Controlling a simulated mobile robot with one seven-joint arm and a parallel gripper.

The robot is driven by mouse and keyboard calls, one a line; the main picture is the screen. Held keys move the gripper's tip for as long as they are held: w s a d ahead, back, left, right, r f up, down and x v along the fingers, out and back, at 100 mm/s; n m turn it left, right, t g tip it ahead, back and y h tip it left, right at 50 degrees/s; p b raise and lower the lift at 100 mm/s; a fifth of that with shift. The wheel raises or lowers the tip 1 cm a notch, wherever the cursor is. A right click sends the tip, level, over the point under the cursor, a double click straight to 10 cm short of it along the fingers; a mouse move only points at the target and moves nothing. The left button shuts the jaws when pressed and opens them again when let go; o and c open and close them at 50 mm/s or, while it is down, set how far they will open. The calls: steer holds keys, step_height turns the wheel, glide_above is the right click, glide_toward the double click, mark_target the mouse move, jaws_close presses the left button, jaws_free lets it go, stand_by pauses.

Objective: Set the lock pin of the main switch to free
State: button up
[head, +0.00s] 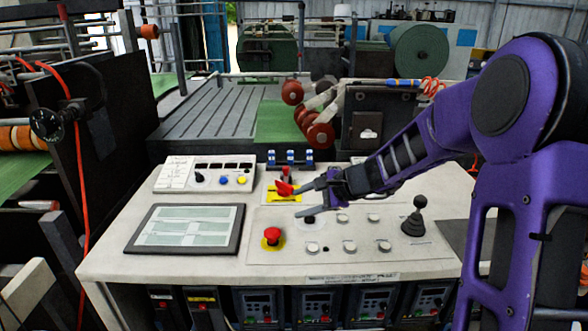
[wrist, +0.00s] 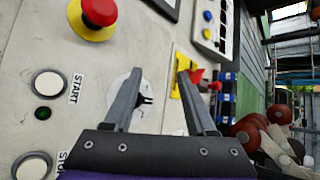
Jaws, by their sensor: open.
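The main switch shows as a red handle (head: 284,188) on a yellow plate (head: 286,196) near the back middle of the console. In the wrist view its red part (wrist: 196,76) and yellow plate (wrist: 181,68) lie by the right finger, which partly covers them. A small red piece (head: 288,173) stands just behind the handle; I cannot tell whether it is the lock pin, nor its setting. My gripper (head: 302,199) is open and empty, just right of the switch, with its fingers pointing left. In the wrist view my gripper (wrist: 160,74) has its fingers apart with nothing between the tips.
A red mushroom button (head: 272,234) stands in front of the switch, and a black joystick (head: 416,216) stands at right. A tablet-like screen (head: 187,229) and a small button box (head: 205,174) lie left. Blue-topped parts (head: 290,158) stand behind. A round dial (wrist: 122,86) lies near the left finger.

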mark_target(288, 169)
steer(key=w+m+y, duration=0.1)
steer(key=w+f+m, duration=0.1)
steer(key=w+a+m+t+y, duration=0.1)
steer(key=w, duration=0.1)
steer(key=shift+a+f+m+y, duration=0.1)
steer(key=shift+f+m+y, duration=0.2)
steer(key=shift+f+m, duration=0.1)
steer(key=w+d+m+t, duration=0.1)
steer(key=w+m, duration=0.1)
steer(key=w+d+m+t+y, duration=0.1)
steer(key=w+m+t, duration=0.1)
steer(key=w+m, duration=0.1)
steer(key=w+d+m+t, duration=0.1)
steer(key=w+m, duration=0.1)
steer(key=shift+w+d+r+m+t+y, duration=0.15)
steer(key=shift+w+r+m+t+y, duration=0.15)
steer(key=shift+r+t+y, duration=0.1)
steer(key=shift+w+d+f+m+t, duration=0.25)
steer(key=shift+w+m+t, duration=0.2)
steer(key=shift+m, duration=0.25)
steer(key=x, duration=0.7)
steer(key=shift+w+a, duration=0.1)
steer(key=shift+w, duration=0.1)
steer(key=shift+c, duration=0.2)
jaws_close()
